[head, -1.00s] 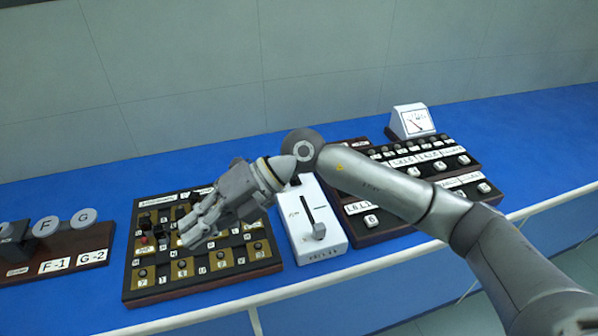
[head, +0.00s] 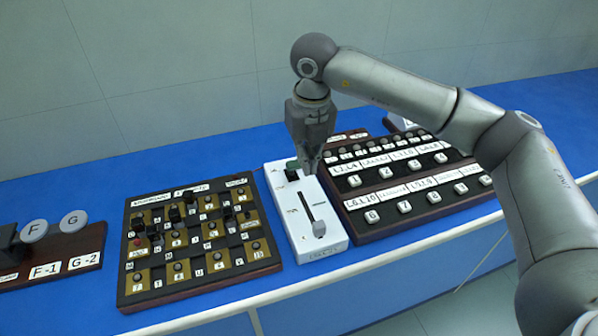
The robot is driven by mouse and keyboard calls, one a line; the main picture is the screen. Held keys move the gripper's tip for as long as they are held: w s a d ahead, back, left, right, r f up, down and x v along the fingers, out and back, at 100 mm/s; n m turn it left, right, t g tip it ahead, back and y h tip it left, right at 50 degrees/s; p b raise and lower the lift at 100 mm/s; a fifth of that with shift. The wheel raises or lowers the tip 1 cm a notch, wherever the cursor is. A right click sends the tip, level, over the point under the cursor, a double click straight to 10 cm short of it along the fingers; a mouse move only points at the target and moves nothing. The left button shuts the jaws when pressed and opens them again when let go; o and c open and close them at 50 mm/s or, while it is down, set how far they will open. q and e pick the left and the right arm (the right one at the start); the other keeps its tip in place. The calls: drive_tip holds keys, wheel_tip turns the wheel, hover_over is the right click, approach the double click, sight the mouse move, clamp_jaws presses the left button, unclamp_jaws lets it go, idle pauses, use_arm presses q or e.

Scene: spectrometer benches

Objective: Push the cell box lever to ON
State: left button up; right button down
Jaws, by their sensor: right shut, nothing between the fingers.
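The cell box looks to be the white box (head: 330,242) in the middle of the blue bench, with a dark slot along its top. Its lever has a grey knob (head: 319,228) at the near end of the slot. The labels on the box are too small to read. My right gripper (head: 309,170) points down over the far part of the box, beyond the knob and apart from it. It is shut and empty. A small dark green part (head: 292,164) shows at the box's far end, beside the gripper. My left gripper is not in view.
A dark board with brass plates and black knobs (head: 195,243) stands left of the box. A dark panel with white switches (head: 405,190) stands close on the right. A board with F and G discs (head: 55,248) is at far left. Blue bench (head: 150,175) behind is clear.

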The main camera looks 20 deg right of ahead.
sight(293, 169)
drive_tip(key=f+p, duration=0.1)
drive_tip(key=f, duration=0.2)
drive_tip(key=f+p, duration=0.1)
drive_tip(key=f, duration=0.2)
drive_tip(key=w+f, duration=0.1)
drive_tip(key=f, duration=0.2)
drive_tip(key=shift+f+p, duration=0.2)
drive_tip(key=shift+p, duration=0.2)
drive_tip(key=shift+w+r+p, duration=0.25)
drive_tip(key=shift+w+p, duration=0.2)
drive_tip(key=shift+w, duration=0.4)
drive_tip(key=shift+w+a+r+p, duration=0.1)
drive_tip(key=shift+w+r+p, duration=0.1)
drive_tip(key=shift+w, duration=0.3)
drive_tip(key=shift+w+r+p, duration=0.1)
drive_tip(key=shift+w+p, duration=0.05)
drive_tip(key=shift+w, duration=0.3)
drive_tip(key=shift+w, duration=0.15)
